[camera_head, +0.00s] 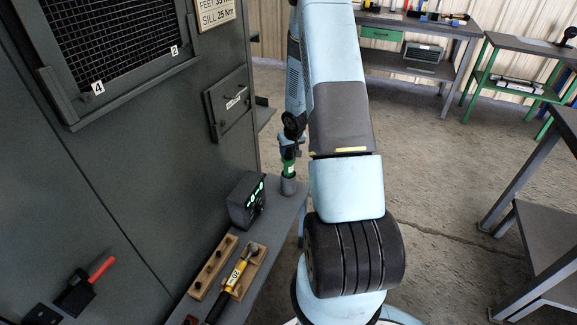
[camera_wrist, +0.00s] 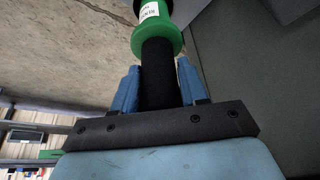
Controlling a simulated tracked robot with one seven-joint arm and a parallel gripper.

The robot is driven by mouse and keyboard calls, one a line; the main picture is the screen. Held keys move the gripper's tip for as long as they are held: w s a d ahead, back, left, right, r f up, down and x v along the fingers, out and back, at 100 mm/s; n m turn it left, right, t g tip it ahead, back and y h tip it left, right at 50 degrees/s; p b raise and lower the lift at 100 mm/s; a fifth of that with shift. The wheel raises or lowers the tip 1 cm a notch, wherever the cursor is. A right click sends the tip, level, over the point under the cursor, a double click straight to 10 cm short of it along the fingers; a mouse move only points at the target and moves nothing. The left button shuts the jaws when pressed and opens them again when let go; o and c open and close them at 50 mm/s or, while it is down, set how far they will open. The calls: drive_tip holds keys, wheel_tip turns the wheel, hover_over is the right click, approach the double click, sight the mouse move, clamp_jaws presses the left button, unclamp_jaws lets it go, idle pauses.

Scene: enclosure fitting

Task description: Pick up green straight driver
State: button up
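The green straight driver (camera_head: 289,167) stands upright in a grey cup holder (camera_head: 288,186) at the far end of the narrow shelf beside the dark enclosure. In the wrist view its green collar with a white label (camera_wrist: 152,30) and its black grip (camera_wrist: 158,75) show close up. My gripper (camera_head: 291,140) is at the driver's upper end. In the wrist view the two blue fingers of my gripper (camera_wrist: 158,85) lie close against both sides of the black grip, with no clear gap. The driver's lower end is hidden in the holder.
A black box with green lit marks (camera_head: 247,200) stands on the shelf near the holder. Nearer are wooden blocks (camera_head: 213,268) and a yellow-banded tool (camera_head: 236,275). The enclosure wall (camera_head: 200,150) rises on the left.

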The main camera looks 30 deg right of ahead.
clamp_jaws()
drive_tip(key=shift+r, duration=0.1)
idle(0.3)
wheel_tip(320, 180, up, 21)
idle(1.6)
